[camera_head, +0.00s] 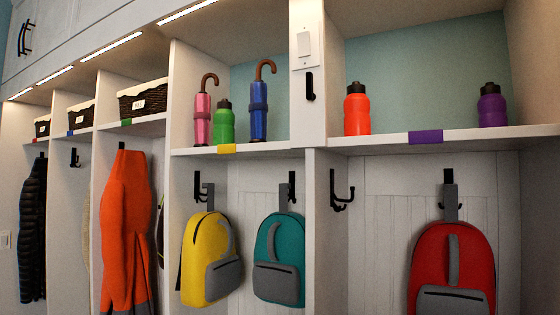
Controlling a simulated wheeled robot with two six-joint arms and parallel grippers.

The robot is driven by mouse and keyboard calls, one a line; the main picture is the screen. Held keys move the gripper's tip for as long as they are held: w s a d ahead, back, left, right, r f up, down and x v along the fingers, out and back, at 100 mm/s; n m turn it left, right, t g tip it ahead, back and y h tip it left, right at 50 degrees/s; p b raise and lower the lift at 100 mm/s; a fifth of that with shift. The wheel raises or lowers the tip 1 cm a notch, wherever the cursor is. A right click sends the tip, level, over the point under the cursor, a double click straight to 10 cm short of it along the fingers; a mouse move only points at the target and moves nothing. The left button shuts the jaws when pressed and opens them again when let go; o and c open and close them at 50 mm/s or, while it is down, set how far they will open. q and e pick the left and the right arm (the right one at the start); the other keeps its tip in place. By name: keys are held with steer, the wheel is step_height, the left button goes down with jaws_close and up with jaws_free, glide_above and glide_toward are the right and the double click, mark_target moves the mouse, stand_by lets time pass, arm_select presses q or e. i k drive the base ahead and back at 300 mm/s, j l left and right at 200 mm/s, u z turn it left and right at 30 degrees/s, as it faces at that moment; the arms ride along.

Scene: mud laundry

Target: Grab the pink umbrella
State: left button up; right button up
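The pink umbrella (203,118) stands folded and upright on the cubby shelf (273,146), with its brown curved handle at the top. It is at the left of that compartment, close to the left wall. A green bottle (224,122) stands just to its right. A blue umbrella (259,105) with a brown curved handle stands further right. Neither of my grippers is in view.
An orange bottle (357,110) and a purple bottle (491,106) stand on the right shelf. Yellow (205,250), teal (270,245) and red (440,260) backpacks hang below. Black hooks, including one (310,86) on the divider, stick out. Baskets and hanging clothes are at left.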

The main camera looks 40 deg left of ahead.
mark_target(202, 100)
steer(key=u, duration=1.85)
steer(key=j+z, duration=0.2)
steer(key=z, duration=0.2)
steer(key=i+j+z, duration=0.1)
steer(key=z, duration=0.25)
steer(key=j+z, duration=0.25)
steer(key=z, duration=0.15)
steer(key=j+z, duration=0.2)
steer(key=z, duration=0.2)
steer(key=k, duration=0.05)
